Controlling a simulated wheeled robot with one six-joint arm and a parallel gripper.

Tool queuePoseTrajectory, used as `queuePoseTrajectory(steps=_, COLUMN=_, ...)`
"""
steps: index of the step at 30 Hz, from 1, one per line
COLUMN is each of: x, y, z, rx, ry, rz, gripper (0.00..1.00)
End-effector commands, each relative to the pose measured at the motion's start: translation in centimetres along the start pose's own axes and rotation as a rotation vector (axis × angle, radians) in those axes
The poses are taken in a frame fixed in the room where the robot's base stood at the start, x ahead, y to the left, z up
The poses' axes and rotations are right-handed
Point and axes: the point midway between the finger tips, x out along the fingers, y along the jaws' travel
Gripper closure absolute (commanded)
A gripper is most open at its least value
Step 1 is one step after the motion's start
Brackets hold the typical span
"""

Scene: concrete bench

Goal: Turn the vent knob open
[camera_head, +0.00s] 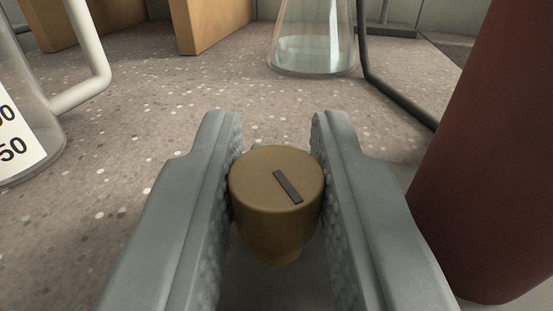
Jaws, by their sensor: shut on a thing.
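The vent knob (260,178) is a brass-brown round cap with a dark line mark on its top face. The mark slants from upper left to lower right. My gripper (276,185) is shut on the knob, with one grey textured finger against its left side and one against its right side. What lies below the knob is mostly hidden between the fingers.
A glass flask with clear liquid (313,55) stands at the back. A dark red cylinder (490,160) is close on the right. A glass vessel with a numbered label (20,125) is at the left edge, near a white bent tube (92,60). Speckled bench (130,130) lies between.

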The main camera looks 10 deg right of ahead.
Motion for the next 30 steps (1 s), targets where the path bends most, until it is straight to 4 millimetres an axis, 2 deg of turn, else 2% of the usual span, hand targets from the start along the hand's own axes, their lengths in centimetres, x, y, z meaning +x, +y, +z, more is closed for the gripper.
queuePoseTrajectory(steps=10, x=0.05, y=0.06, z=-0.25, rx=-0.001, ry=0.003, rz=-0.124, gripper=1.0)
queuePoseTrajectory(steps=23, x=0.0, y=-0.03, z=-0.2, rx=0.0, ry=0.001, rz=-0.143, gripper=1.0)
queuePoseTrajectory(steps=24, x=0.0, y=-0.03, z=-0.2, rx=0.0, ry=0.001, rz=-0.143, gripper=0.73)
queuePoseTrajectory(steps=26, x=-0.01, y=-0.02, z=-0.18, rx=0.0, ry=0.001, rz=-0.143, gripper=0.61)
queuePoseTrajectory(steps=27, x=-0.01, y=-0.02, z=-0.15, rx=0.0, ry=0.0, rz=-0.143, gripper=0.58)
queuePoseTrajectory(steps=30, x=-0.02, y=-0.02, z=-0.1, rx=0.0, ry=0.0, rz=-0.143, gripper=0.58)
